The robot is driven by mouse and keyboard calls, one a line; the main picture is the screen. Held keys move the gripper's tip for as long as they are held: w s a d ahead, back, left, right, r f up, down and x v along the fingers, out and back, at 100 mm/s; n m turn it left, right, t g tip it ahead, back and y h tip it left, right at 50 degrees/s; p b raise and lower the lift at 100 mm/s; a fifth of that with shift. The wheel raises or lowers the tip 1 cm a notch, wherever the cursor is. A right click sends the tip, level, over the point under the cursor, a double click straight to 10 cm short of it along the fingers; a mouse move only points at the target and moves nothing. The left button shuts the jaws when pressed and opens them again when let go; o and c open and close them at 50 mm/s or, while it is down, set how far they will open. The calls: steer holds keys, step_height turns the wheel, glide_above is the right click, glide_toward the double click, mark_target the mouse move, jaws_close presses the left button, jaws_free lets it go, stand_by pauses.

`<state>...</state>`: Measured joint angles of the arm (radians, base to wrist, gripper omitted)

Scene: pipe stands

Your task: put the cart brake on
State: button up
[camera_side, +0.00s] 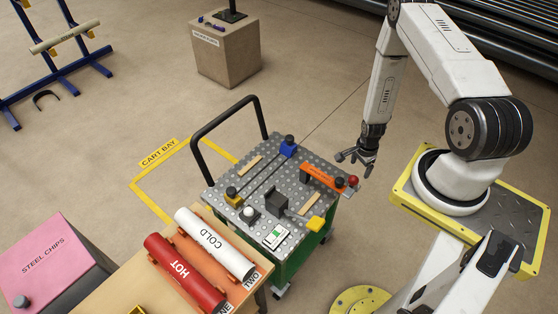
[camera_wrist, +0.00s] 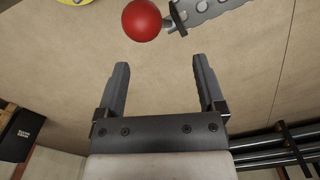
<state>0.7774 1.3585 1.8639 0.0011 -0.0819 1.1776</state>
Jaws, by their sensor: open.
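The green cart (camera_side: 289,260) has a dotted grey metal top and a black push handle (camera_side: 194,150). A red ball knob (camera_side: 353,181) stands at the cart's right corner, beside an orange bar (camera_side: 318,177). In the wrist view the red ball (camera_wrist: 141,20) is at the top, left of a strip of the perforated cart top (camera_wrist: 205,10). My gripper (camera_side: 356,160) hangs just behind and above the knob, apart from it. In the wrist view my gripper (camera_wrist: 161,82) has its fingers spread with only floor between them. The stem under the knob is mostly hidden.
The cart top carries a blue block (camera_side: 288,147), a dark grey block (camera_side: 276,201) and other small parts. A table with a red HOT pipe (camera_side: 187,272) and a white COLD pipe (camera_side: 214,242) stands at the front left. Floor behind the cart is open.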

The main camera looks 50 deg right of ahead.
steer(key=shift+r, duration=2.5)
steer(key=shift+r, duration=0.1)
steer(key=w+a+r+n+t, duration=0.1)
steer(key=w+a+r+n, duration=0.35)
steer(key=r, duration=0.35)
steer(key=w+a+r+n, duration=0.4)
steer(key=r+n, duration=0.2)
steer(key=r, duration=0.3)
steer(key=s+a+r+n+t, duration=0.1)
steer(key=s+a+r+n, duration=0.2)
steer(key=a+r+n, duration=0.9)
steer(key=shift+a+r+t, duration=0.3)
steer(key=shift+a+r, duration=0.45)
steer(key=shift+a, duration=0.1)
